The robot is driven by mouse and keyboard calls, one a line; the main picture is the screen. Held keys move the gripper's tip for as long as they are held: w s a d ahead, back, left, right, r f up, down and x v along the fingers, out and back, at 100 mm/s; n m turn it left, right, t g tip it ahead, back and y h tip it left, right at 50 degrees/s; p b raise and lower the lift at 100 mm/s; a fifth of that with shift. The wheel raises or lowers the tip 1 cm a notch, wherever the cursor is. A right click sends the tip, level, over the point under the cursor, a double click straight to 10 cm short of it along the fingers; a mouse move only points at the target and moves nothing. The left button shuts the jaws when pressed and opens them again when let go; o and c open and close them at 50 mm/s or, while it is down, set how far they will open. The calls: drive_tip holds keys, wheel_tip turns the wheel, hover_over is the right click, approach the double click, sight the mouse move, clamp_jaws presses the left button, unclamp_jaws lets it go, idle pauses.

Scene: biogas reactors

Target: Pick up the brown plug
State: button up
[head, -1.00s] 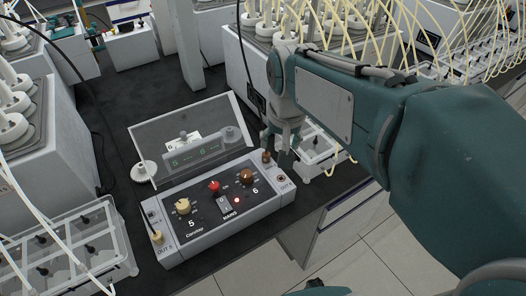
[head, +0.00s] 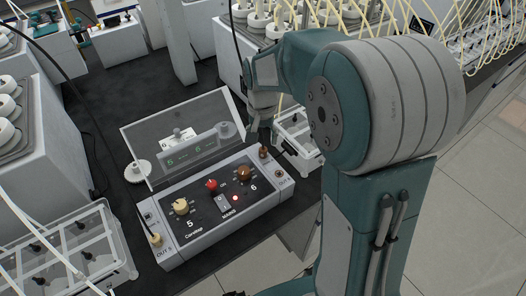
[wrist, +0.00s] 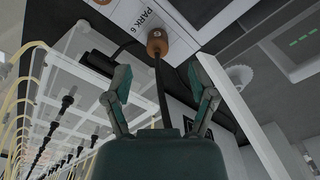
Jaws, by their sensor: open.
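The brown plug (head: 263,151) sits at the back right corner of the grey control box (head: 213,240). In the wrist view the brown plug (wrist: 157,41) is beside the "PARK 6" label, with a black cable running from it down between my fingers. My gripper (wrist: 160,92) is open, its two fingers apart on either side of the cable. The plug is beyond the fingertips, not between them. In the head view my gripper (head: 261,123) is just behind the plug, with its fingers partly hidden.
The box has a raised clear lid (head: 180,135), a brown knob (head: 244,173), a red knob (head: 212,186) and a cream knob (head: 181,206). A cream plug (head: 155,240) is at its front left. A clear rack (head: 298,138) stands close on the right.

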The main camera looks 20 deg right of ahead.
sight(263, 148)
wheel_tip(263, 148, down, 5)
drive_tip(key=shift+f, duration=0.2)
clamp_jaws()
